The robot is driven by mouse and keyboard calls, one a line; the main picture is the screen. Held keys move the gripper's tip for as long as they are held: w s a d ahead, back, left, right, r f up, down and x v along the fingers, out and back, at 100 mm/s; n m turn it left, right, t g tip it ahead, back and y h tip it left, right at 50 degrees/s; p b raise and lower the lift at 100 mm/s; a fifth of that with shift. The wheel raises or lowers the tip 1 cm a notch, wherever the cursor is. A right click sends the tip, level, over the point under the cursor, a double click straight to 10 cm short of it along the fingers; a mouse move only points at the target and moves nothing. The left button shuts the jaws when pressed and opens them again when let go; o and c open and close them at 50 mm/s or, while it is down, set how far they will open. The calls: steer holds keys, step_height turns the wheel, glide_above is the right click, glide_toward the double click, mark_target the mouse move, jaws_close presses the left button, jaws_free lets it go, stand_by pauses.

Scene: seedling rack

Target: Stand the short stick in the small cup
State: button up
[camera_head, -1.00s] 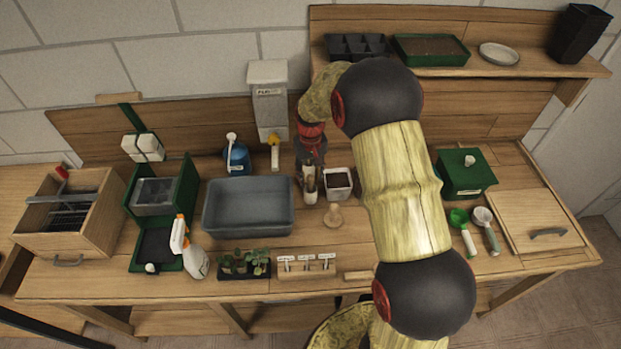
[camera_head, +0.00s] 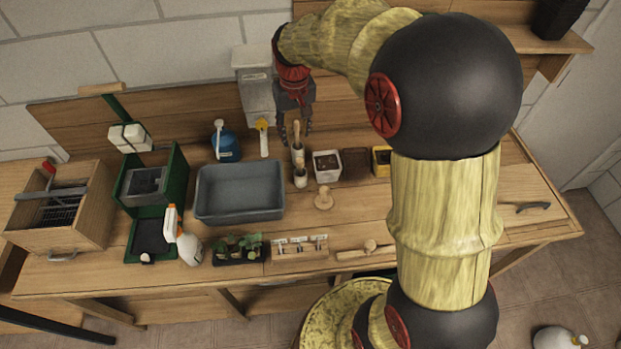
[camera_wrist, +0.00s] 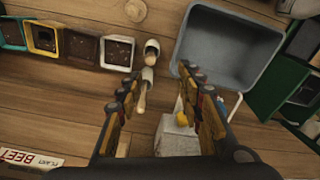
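Two pale cups stand one behind the other right of the grey tub. The front cup (camera_head: 300,182) holds a short wooden stick (camera_head: 300,163); it also shows in the wrist view (camera_wrist: 152,44). The rear cup (camera_head: 298,153) holds a longer stick (camera_head: 296,131), whose end leans toward the wall side in the wrist view (camera_wrist: 142,98). My gripper (camera_head: 296,138) is above and behind the cups. The bases of both sticks are hidden inside the cups.
The grey tub (camera_head: 241,214) is left of the cups. A white soil pot (camera_head: 326,174) stands close on their right, with brown and yellow pots beyond. A wooden knob-handled tool (camera_head: 323,200) stands in front. A white dispenser (camera_head: 258,95) stands by the wall.

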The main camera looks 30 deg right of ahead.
steer(key=s+a+r+t, duration=0.2)
steer(key=s+a+r, duration=0.3)
steer(key=s+r, duration=0.5)
steer(key=s+a+n+t, duration=0.1)
steer(key=s+a+t, duration=0.1)
steer(key=s, duration=1.3)
steer(key=shift+a, duration=0.85)
step_height(320, 180, down, 6)
steer(key=b, duration=0.5)
steer(key=shift+r+b, duration=0.15)
steer(key=shift+b, duration=0.25)
steer(key=shift+d, duration=0.1)
